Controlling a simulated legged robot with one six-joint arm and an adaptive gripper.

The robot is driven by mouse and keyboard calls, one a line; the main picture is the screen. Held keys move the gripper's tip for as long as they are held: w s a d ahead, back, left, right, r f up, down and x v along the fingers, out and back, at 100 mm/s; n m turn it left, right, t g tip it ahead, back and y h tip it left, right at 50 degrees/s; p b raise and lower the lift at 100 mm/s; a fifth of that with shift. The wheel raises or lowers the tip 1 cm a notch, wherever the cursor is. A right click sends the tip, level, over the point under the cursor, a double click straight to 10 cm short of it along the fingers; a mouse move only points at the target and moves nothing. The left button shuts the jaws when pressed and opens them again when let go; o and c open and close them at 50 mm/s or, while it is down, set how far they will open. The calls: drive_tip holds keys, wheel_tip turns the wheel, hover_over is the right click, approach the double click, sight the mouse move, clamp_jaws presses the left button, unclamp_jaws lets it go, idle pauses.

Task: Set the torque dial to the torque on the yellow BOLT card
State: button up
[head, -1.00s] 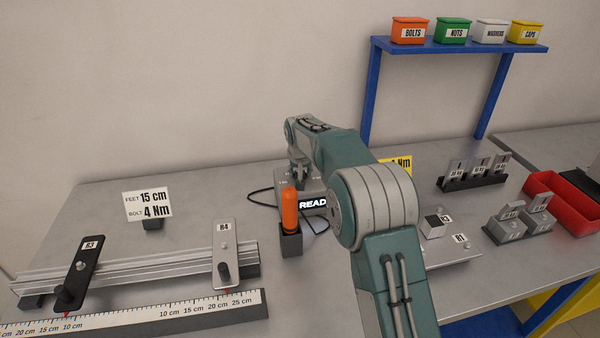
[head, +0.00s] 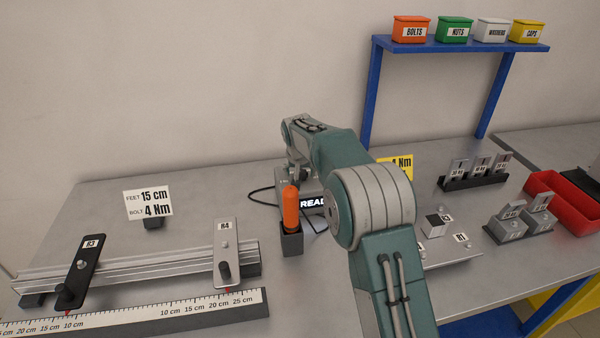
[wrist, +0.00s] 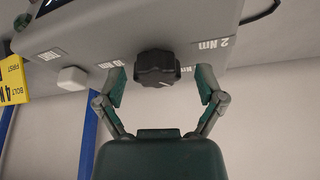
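My gripper (wrist: 160,82) is open, one finger on each side of the knob, with gaps showing. In the head view my arm hides the dial. The yellow BOLT card (head: 404,164) is partly covered by my arm and shows "4 Nm"; its edge also shows in the wrist view (wrist: 12,80).
The grey box's screen (head: 313,203) reads "READ", cut off by my arm. An orange-handled tool (head: 291,208) stands in a holder close by. A white card (head: 148,203) reads "FEET 15 cm, BOLT 4 Nm". A white button (wrist: 72,79) is left of the dial.

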drive_tip(key=shift+r, duration=0.15)
drive_tip(key=shift+s+r, duration=0.1)
drive_tip(key=shift+r, duration=0.15)
drive_tip(key=v, duration=1.1)
drive_tip(key=shift+s, duration=0.1)
